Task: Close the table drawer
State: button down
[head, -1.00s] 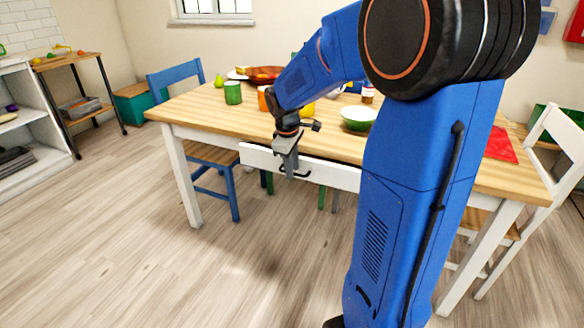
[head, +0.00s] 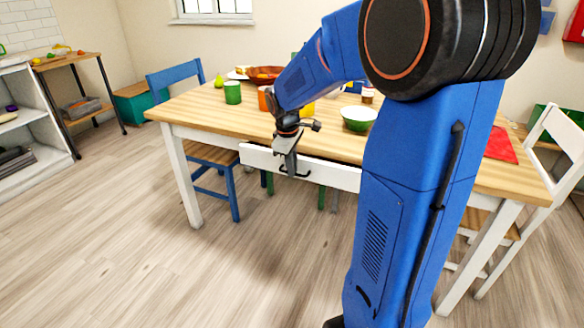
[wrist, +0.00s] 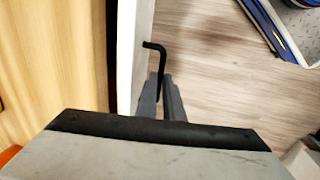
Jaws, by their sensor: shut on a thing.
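The table drawer's white front (head: 328,173) sits under the near edge of the wooden table (head: 205,112). A dark gap shows between the table edge and the drawer front in the wrist view (wrist: 133,50), so the drawer stands out a little. Its black handle (wrist: 155,48) is a thin bent bar. My gripper (head: 290,167) is at the handle, in front of the drawer. In the wrist view its grey fingers (wrist: 162,98) are shut on the handle. My arm hides the drawer's right end in the head view.
A green cup (head: 233,92), a green bowl (head: 358,119) and a brown bowl (head: 264,73) stand on the table. A blue chair (head: 234,187) is tucked at the left and a white chair (head: 557,130) is at the right. The floor in front is clear.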

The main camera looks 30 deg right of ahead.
jog(key=shift+d, duration=0.1)
dwell(0.7)
jog(key=w+d, duration=0.2)
jog(key=d, duration=0.1)
jog(key=shift+w+d, duration=0.25)
jog(key=shift+w, duration=0.05)
jog(key=c, duration=1.9)
grip_release()
jog(key=shift+s+a, duration=0.1)
jog(key=shift+a, duration=0.05)
